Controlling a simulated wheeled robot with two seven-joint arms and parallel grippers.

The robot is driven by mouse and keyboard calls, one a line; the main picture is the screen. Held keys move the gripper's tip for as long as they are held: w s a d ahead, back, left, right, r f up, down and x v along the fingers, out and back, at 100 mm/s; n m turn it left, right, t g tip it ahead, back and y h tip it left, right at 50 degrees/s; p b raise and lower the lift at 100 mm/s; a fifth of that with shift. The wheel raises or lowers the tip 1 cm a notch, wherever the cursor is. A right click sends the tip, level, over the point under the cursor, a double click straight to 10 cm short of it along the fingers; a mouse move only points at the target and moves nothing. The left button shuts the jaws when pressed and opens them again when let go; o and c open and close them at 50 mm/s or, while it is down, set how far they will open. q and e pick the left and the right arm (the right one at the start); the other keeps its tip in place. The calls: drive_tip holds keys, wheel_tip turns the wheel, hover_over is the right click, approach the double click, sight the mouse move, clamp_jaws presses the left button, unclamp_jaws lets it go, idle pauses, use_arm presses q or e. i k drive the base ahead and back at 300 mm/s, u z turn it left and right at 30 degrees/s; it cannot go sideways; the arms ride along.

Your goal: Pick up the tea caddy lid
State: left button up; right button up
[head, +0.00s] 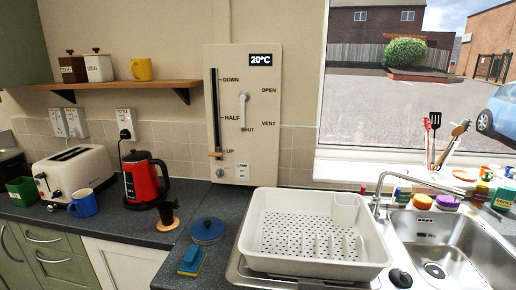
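No label reading tea can be made out, so I cannot tell which lid is the tea caddy's. On the wall shelf stand a dark brown caddy (73,72) and a white caddy (99,71), each with a lid and dark knob; their lettering is too small to read surely. A green box-shaped container (21,191) stands on the counter at far left. A round blue lid-like disc (208,231) with a dark knob lies on the counter left of the dish rack. A small brown object with a dark top (168,216) stands by the kettle. Neither gripper is in view.
A yellow mug (141,69) stands on the shelf (120,85). A cream toaster (73,172), blue mug (84,203) and red kettle (142,181) crowd the left counter. A blue-and-yellow sponge (191,261) lies before the disc. A white dish rack (270,266) adjoins the sink (490,236).

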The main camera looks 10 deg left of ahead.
sight(24, 191)
drive_tip(key=u, duration=2.25)
drive_tip(key=i, duration=0.6)
drive_tip(key=u, duration=0.6)
drive_tip(key=i, duration=1.6)
drive_tip(key=z, duration=0.85)
drive_tip(key=i, duration=1.3)
drive_tip(key=z, duration=0.95)
drive_tip(key=k, duration=1.1)
